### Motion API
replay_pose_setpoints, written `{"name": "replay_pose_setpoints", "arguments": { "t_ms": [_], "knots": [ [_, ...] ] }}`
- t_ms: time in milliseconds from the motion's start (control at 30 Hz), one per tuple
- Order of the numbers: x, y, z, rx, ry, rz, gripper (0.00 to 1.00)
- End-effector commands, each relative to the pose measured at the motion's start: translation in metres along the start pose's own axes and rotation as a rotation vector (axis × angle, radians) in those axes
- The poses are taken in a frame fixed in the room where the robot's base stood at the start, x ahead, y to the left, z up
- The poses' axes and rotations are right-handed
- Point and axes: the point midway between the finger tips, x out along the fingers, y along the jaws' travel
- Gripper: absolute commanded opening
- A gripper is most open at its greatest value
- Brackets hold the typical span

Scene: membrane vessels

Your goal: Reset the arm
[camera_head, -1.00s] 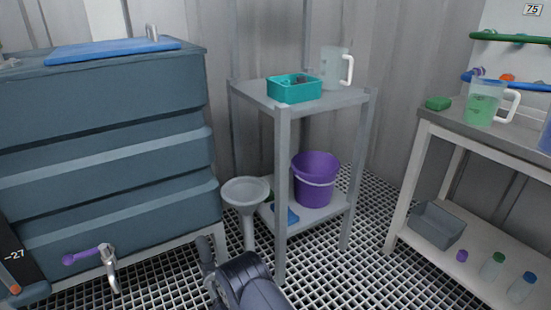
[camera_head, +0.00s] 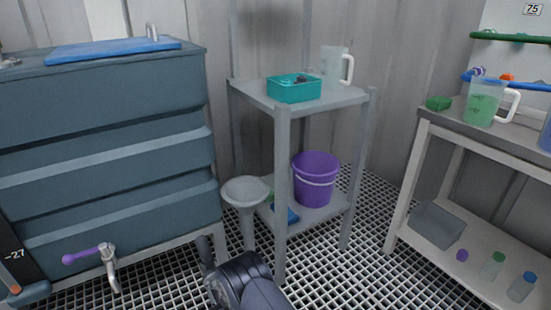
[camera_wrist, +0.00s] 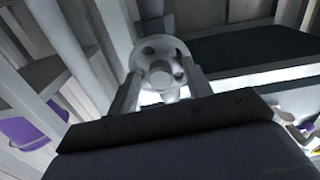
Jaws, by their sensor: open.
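My dark arm (camera_head: 245,283) reaches up from the bottom edge of the head view, in front of the grey funnel-shaped basin (camera_head: 246,190). My gripper is hidden in that view. In the wrist view my gripper (camera_wrist: 162,78) is open, with a pale finger on each side above its dark body. A pale round piece with holes shows between the fingers; I cannot tell what it is or whether it is touched. I see nothing held.
A blue-grey vessel (camera_head: 100,125) with a tap (camera_head: 108,265) stands left. A grey stand (camera_head: 340,97) bears a teal bin (camera_head: 294,88), a jug (camera_head: 333,68) and, below, a purple bucket (camera_head: 315,180). A bench (camera_head: 460,126) stands right. Grated floor lies between.

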Motion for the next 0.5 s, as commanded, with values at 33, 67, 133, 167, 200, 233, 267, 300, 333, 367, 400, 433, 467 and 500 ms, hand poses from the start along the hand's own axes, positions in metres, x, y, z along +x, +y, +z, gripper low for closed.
{"name": "replay_pose_setpoints", "arguments": {
  "t_ms": [33,67,133,167,200,233,267,300,333,367,400,433,467,500],
  "knots": [
    [0.0,0.0002,0.0,-0.037,0.0,0.0,0.48],
    [0.0,0.0002,0.0,-0.062,0.0,0.0,0.48],
    [0.0,0.0003,0.0,-0.119,0.0,0.0,0.48],
    [0.0,0.0004,0.0,-0.144,0.0,0.0,0.48],
    [0.0,0.0004,0.0,-0.177,0.0,0.0,0.48],
    [0.0,0.0004,0.0,-0.201,0.0,0.0,0.48],
    [0.0,0.0005,-0.0001,-0.226,0.0,0.0,0.48],
    [0.0,0.0005,-0.0001,-0.259,0.0,0.0,0.48],
    [0.0,0.0005,-0.0001,-0.284,0.0,0.0,0.48],
    [0.0,0.0006,-0.0001,-0.309,0.0,0.0,0.48],
    [0.0,0.0006,-0.0001,-0.342,0.0,0.0,0.48],
    [0.0,0.0007,-0.0002,-0.366,0.0,0.0,0.48],
    [0.0,0.0007,-0.0002,-0.39,0.0,0.0,0.48],
    [0.0,0.0007,-0.0002,-0.423,0.0,0.0,0.48]
  ]
}}
